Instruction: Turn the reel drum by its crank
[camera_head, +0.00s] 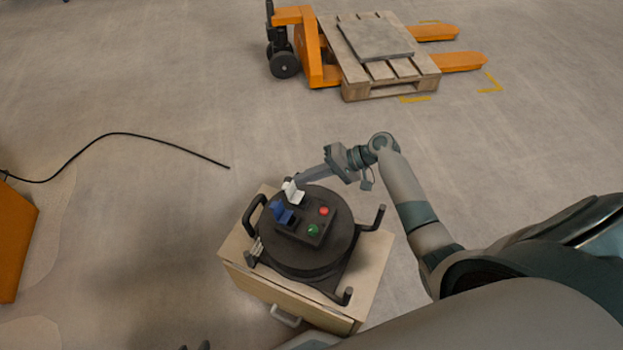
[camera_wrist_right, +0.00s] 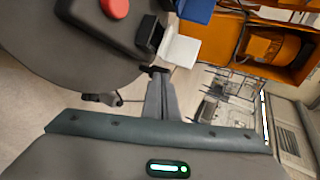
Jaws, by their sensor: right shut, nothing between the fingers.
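The dark round reel drum (camera_head: 335,258) lies flat in its black frame, with a control box (camera_head: 298,229) on top. My right gripper (camera_head: 300,180) is shut and empty at the drum's far edge, close to the white part. In the right wrist view, a small dark knob on a thin rod, possibly the crank (camera_wrist_right: 100,98), sits beside my fingers (camera_wrist_right: 157,75). Dark tips at the head view's bottom edge may be my left gripper (camera_head: 195,346).
The reel stands on a wooden cabinet (camera_head: 238,265) with a pale drawer handle (camera_head: 285,316). A black cable (camera_head: 130,134) lies on the floor at left, near an orange object (camera_head: 15,240). An orange pallet jack (camera_head: 316,50) carries a wooden pallet (camera_head: 390,90) at the back. Floor between is clear.

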